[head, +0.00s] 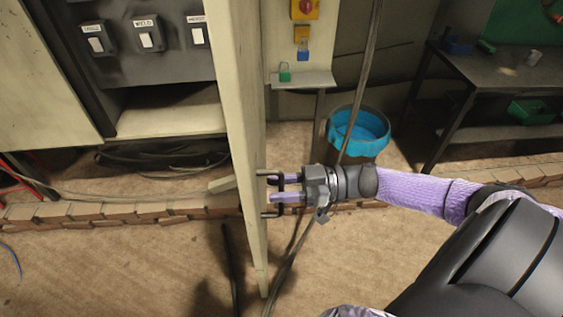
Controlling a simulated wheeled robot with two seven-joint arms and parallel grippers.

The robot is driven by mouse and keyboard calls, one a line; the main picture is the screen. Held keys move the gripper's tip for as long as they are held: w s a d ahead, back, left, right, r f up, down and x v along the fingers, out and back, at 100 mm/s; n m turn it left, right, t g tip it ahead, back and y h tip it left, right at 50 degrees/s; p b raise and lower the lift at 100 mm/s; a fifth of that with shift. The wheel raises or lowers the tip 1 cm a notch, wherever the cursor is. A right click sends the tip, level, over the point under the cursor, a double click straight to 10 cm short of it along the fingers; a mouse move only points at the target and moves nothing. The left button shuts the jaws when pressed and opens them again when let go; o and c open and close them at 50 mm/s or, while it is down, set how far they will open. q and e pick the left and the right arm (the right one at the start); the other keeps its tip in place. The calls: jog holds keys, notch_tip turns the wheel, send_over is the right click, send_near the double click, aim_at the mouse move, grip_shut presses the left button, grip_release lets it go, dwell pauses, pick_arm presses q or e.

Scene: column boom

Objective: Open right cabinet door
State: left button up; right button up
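The right cabinet door (238,120) is a tall pale panel, swung out from the cabinet and seen nearly edge-on. Its dark handle (263,214) is on the right face, low down. My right gripper (272,187) is at this handle, with its two purple fingers apart and a gap between them. The fingertips reach close to the door face; I cannot tell whether they touch the handle or door. The cabinet interior (168,110) shows left of the door. My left gripper is not in view.
A low brick edging (120,212) runs along the floor in front of the cabinet. A blue-lined bin (358,128) stands behind my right arm. A dark workbench (500,75) is at the right. Cables lie on the floor, and open floor shows in front.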

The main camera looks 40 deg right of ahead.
jog(key=shift+o, duration=0.3)
jog(key=v, duration=1)
jog(key=shift+b, duration=0.4)
jog(key=shift+f, duration=0.1)
